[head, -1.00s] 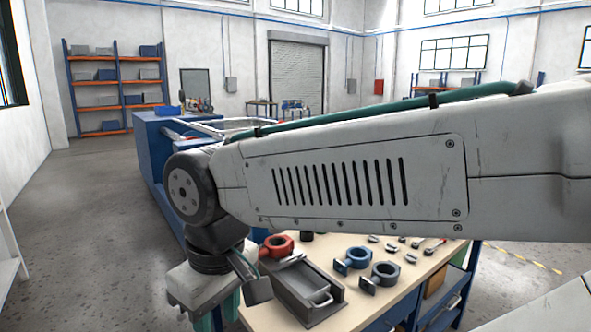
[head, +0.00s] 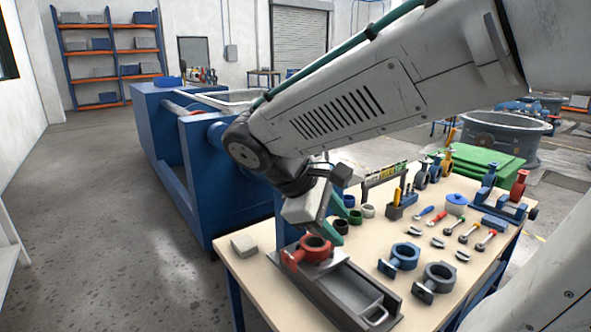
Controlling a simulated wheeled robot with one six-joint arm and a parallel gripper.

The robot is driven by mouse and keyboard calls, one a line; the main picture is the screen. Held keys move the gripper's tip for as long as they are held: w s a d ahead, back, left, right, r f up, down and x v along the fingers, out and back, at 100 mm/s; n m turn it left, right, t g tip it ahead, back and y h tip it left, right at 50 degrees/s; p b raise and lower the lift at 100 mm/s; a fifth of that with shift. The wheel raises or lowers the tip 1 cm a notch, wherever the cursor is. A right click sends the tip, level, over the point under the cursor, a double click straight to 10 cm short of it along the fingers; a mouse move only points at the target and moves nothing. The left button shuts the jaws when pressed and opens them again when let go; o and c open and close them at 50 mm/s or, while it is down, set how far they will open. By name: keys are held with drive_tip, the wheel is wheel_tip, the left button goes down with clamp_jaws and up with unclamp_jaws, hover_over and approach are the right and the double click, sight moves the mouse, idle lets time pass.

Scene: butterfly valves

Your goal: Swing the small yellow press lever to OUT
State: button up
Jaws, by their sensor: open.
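My gripper (head: 332,226) hangs pointing down at the end of my arm, with teal fingers, just behind and above a red ring-shaped valve body (head: 296,257). The fingers are open, though partly hidden by the gripper housing, and nothing shows between them. The red body sits on the far end of a grey metal fixture (head: 350,290) with a handle at its near end. I cannot make out a small yellow press lever for certain; my arm and gripper hide part of the area behind the fixture.
Blue (head: 405,257) and grey (head: 440,278) valve bodies lie on the wooden bench, right of the fixture. Several small tools lie beyond them, by a holder (head: 394,212) with a yellow-handled tool. A grey block (head: 244,246) lies at the left edge. A large blue machine (head: 224,205) stands behind.

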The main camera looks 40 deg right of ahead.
drive_tip(key=w+a+r+n+t+h, duration=0.1)
drive_tip(key=w+n+h, duration=0.45)
drive_tip(key=w, duration=0.45)
drive_tip(key=w+a+r+n+t+h, duration=0.1)
drive_tip(key=w+n+t+h, duration=0.1)
drive_tip(key=w+n+h, duration=0.55)
drive_tip(key=d+m, duration=0.1)
drive_tip(key=d, duration=0.1)
drive_tip(key=w+d+m+y, duration=0.1)
drive_tip(key=d, duration=0.2)
drive_tip(key=d+m+y, duration=0.1)
drive_tip(key=d, duration=0.1)
drive_tip(key=shift+w+d+f, duration=0.15)
drive_tip(key=shift+w+d, duration=0.1)
drive_tip(key=shift+w, duration=0.15)
clamp_jaws()
